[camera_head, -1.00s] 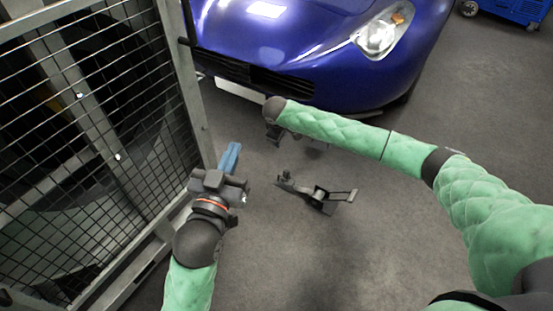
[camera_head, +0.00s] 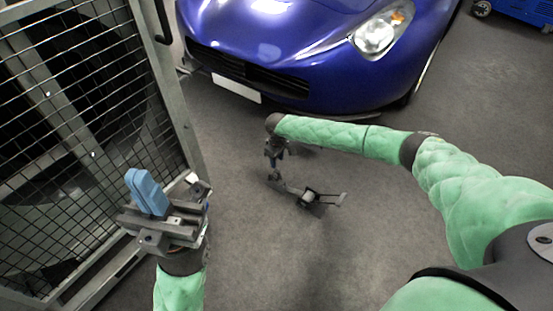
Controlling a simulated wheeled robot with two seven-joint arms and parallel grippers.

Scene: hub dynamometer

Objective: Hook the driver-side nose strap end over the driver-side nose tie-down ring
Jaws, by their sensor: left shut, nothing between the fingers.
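My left gripper (camera_head: 148,192) has blue fingers, pressed together and empty, raised in front of the mesh fence at the left. My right gripper (camera_head: 275,158) points down at the end of the green arm, in front of the car's nose; it is small and partly hidden by its wrist, so its jaws are unclear. A dark ratchet-like piece with a frame handle (camera_head: 312,198) lies on the floor just below it; its left end reaches close to the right gripper, and I cannot tell if they touch. I cannot make out the nose strap end or the tie-down ring for certain.
The blue car (camera_head: 290,50) stands at the back, with a white plate (camera_head: 236,88) under its grille. A grey mesh fence (camera_head: 168,100) closes off the left side. A blue cabinet on wheels (camera_head: 520,12) is at the far right. The grey floor between is mostly clear.

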